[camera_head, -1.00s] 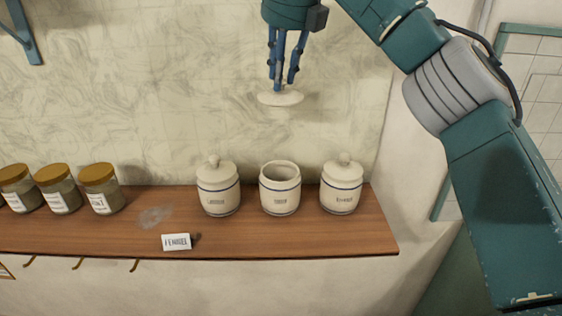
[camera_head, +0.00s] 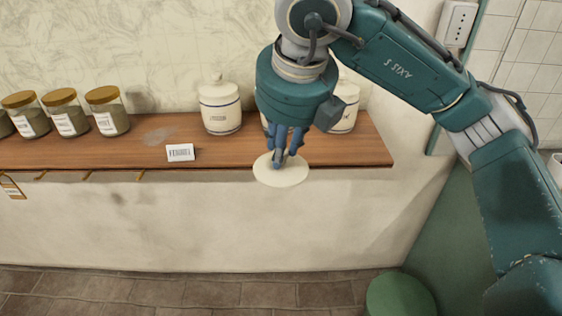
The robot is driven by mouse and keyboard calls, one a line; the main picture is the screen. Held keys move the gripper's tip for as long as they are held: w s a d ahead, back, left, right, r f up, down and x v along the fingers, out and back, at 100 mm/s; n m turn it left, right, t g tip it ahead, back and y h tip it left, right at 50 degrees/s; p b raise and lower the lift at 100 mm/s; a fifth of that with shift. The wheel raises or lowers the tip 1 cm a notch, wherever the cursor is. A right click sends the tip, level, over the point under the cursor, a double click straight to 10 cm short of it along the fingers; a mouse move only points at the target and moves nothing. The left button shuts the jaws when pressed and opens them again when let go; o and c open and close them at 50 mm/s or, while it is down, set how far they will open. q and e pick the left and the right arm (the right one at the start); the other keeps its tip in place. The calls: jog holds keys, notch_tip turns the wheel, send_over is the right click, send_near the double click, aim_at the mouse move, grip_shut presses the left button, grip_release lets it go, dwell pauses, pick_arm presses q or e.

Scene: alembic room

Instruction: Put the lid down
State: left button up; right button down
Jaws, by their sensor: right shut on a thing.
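My right gripper (camera_head: 280,158) is shut on the cream lid (camera_head: 284,175), a round disc seen from above. The lid hangs level in front of the wooden shelf's (camera_head: 358,150) front edge, near its right part; its exact height cannot be told. Behind the gripper, the middle jar (camera_head: 264,120), which was open on top a second ago, is almost fully hidden. Another jar (camera_head: 345,118) stands to the right, partly covered by my gripper. My left gripper is not in view.
Several glass jars with brown lids (camera_head: 107,110) stand at the shelf's left. A small white label card (camera_head: 180,152) lies near the front edge. The shelf between them is mostly bare. A green round object (camera_head: 398,296) is on the floor below right.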

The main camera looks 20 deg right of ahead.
jog(key=shift+s+f, duration=0.35)
jog(key=shift+w+d, duration=0.1)
jog(key=shift+w, duration=0.25)
jog(key=w+d+p, duration=0.3)
jog(key=w, duration=0.6)
jog(key=w+d+p, duration=0.2)
jog(key=w, duration=0.7)
notch_tip(320, 180, down, 6)
jog(key=p, duration=0.3)
jog(key=shift+d+f, duration=0.1)
jog(key=shift+f, duration=0.15)
jog(key=shift+w+f, duration=0.15)
jog(key=shift+f, duration=0.1)
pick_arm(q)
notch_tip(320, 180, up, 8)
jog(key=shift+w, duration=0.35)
pick_arm(e)
jog(key=shift+d+f, duration=0.1)
